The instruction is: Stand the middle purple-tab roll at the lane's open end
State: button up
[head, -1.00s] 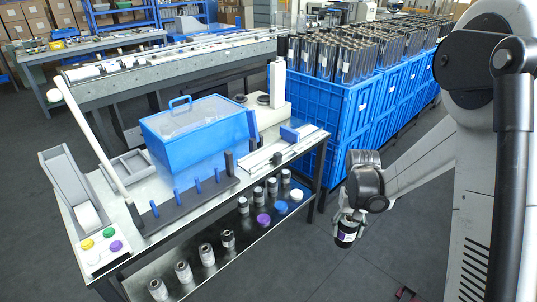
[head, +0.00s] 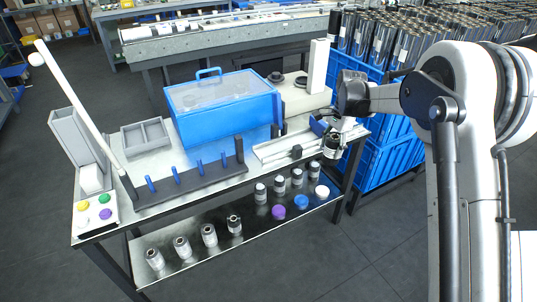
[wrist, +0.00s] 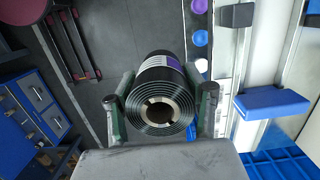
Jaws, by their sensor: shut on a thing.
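My gripper (head: 334,138) is shut on a dark roll (head: 330,152) with a purple label, held off the right end of the table. In the wrist view the roll (wrist: 160,105) sits between the two fingers, its ringed end and hollow core facing the camera. The pale lane (head: 283,150) runs along the table's right part, just left of the held roll. A blue block (head: 318,126) sits by the lane's far right end; a blue block (wrist: 272,102) also shows beside the lane in the wrist view. Whether the roll touches anything is unclear.
The lower shelf (head: 200,268) carries several grey rolls and purple (head: 278,212), blue (head: 301,201) and white (head: 321,191) discs. Blue crates (head: 378,155) stand behind my gripper.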

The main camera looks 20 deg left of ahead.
jog(key=w+a+r+m+b, duration=0.1)
jog(key=a+r+m, duration=0.25)
jog(key=a, duration=0.85)
jog(key=w+a+r+m+b, duration=0.15)
jog(key=a+m, duration=0.25)
jog(key=a, duration=0.9)
jog(key=shift+n+t, duration=0.25)
jog(key=shift+t, duration=0.05)
jog(key=f, duration=0.8)
jog(key=shift+s+d+f, duration=0.25)
jog(key=shift+s, duration=0.15)
jog(key=shift+f, duration=0.15)
jog(key=o, duration=1.4)
jog(key=shift+o, duration=0.3)
notch_tip(320, 180, up, 12)
jog(key=d+p, duration=0.1)
jog(key=shift+w+d, duration=0.15)
jog(key=shift+d, duration=0.05)
